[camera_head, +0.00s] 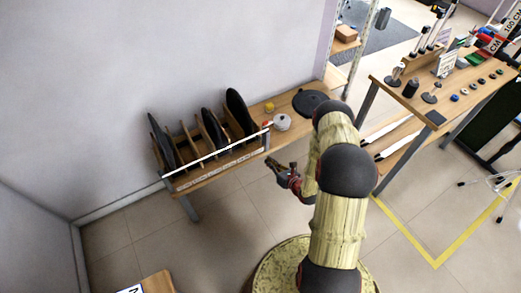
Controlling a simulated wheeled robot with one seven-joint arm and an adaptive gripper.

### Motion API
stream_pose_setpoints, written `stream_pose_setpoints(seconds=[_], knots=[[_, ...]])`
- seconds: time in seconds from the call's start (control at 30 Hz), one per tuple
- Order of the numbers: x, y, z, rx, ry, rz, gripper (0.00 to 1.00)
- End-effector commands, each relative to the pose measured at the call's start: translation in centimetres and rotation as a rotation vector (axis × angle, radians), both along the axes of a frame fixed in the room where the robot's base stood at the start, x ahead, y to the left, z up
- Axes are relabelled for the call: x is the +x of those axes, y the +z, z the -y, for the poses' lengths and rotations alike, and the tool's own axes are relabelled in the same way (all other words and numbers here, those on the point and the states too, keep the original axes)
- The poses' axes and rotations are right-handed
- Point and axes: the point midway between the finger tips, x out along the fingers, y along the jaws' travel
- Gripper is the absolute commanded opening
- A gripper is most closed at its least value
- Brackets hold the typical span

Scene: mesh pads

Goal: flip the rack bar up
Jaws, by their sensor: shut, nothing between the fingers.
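The rack bar (217,154) is a thin white bar running along the front of a wooden rack (200,179), sloping up from left to right in the picture. It lies across the front of several upright dark discs (237,112) in the rack. My gripper (271,162) is in front of the rack, just below and right of the bar's right end, and looks apart from it. Its fingers are small and dark here; it is shut and empty. I cannot tell its exact height relative to the bar.
The wooden table (282,104) stands against the wall, with a white round pot (282,122), a yellow item (269,107) and a flat black disc (310,101) right of the rack. Another table (458,93) with small items is at right. The floor before the rack is clear.

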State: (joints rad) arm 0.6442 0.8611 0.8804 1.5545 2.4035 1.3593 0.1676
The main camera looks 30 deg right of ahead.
Motion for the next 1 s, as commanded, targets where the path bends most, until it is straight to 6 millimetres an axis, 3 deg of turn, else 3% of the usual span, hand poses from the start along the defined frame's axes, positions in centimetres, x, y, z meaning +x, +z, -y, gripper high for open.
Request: stream_pose_setpoints(seconds=[0.27, 0.63, 0.8, 1.0], knots=[[2.6, -1.1, -0.4, -0.002, 0.004, 0.001, 0.0], [9.4, -3.5, -1.3, -0.001, 0.005, 0.001, 0.0], [9.5, -1.1, -0.6, -0.001, 0.001, 0.002, 0.0], [9.5, 0.4, -0.2, -0.001, 0.001, 0.0, 0.0]])
